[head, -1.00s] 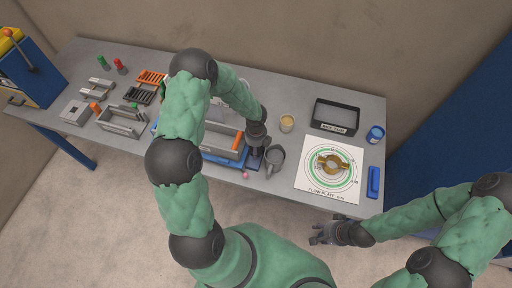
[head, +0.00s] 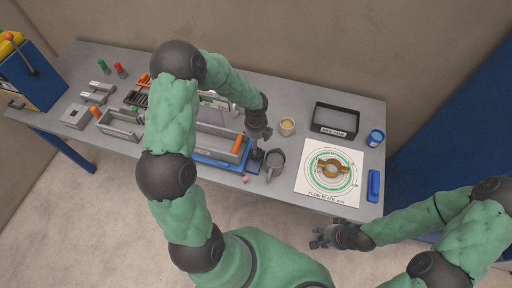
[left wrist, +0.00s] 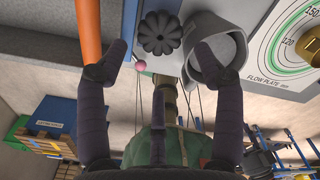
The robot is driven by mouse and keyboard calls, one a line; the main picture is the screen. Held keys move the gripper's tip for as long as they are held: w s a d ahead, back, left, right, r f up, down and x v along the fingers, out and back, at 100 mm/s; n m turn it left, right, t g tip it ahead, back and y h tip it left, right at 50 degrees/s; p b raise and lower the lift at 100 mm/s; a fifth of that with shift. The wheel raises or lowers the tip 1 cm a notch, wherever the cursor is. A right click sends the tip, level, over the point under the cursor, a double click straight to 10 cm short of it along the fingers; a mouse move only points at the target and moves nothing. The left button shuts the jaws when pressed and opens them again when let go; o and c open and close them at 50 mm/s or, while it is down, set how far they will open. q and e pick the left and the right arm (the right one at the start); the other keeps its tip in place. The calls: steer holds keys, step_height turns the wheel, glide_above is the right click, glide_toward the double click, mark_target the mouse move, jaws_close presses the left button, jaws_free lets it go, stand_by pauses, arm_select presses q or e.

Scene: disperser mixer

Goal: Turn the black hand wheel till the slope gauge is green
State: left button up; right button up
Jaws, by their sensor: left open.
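The black hand wheel (left wrist: 160,33) has a scalloped rim and shows in the left wrist view, beyond and between my left fingertips. My left gripper (left wrist: 168,58) is open, with a finger on each side of the wheel and nothing held. In the head view my left gripper (head: 259,132) is above the right end of the blue-based machine (head: 212,163), and hides part of it. I cannot make out the slope gauge or its colour. My right gripper (head: 325,237) is off the table's front edge, away from the machine; its finger opening is too small to judge.
A grey mug (head: 274,163) stands close right of the wheel; in the left wrist view it is by the right finger. An orange bar (left wrist: 88,32) is near the left finger. A pink ball (head: 245,179) lies at the front. The flow plate (head: 312,192) lies to the right.

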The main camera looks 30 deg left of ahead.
arm_select(q)
steer(key=shift+r, duration=2.15)
